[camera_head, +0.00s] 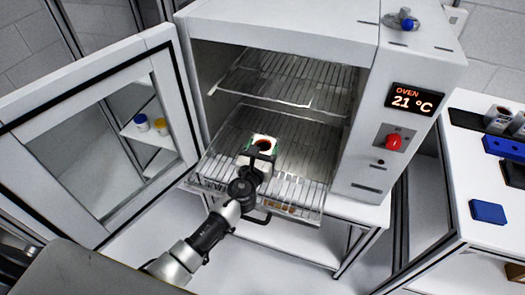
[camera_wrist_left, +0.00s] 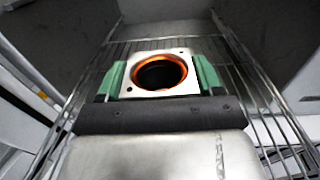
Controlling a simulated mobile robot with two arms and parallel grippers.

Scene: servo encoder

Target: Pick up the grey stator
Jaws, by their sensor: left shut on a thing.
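The grey stator (camera_head: 263,144) is a square metal block with a round hole lined in orange copper. In the head view it is at the lower wire rack inside the open oven. My left gripper (camera_head: 262,152) reaches in from the front. In the left wrist view the stator (camera_wrist_left: 160,72) sits between the green finger pads of my left gripper (camera_wrist_left: 162,78), which are shut on its two sides. Wire rack shows around and beyond it. I cannot tell whether the stator touches the rack. My right gripper is in neither view.
The oven (camera_head: 365,165) reads 21 °C and its door (camera_head: 95,120) stands open at the left. An upper rack (camera_head: 290,82) lies above the lower rack (camera_head: 300,160). At the right, a table (camera_head: 440,265) holds a blue block (camera_head: 487,212) and blue bin (camera_head: 505,147).

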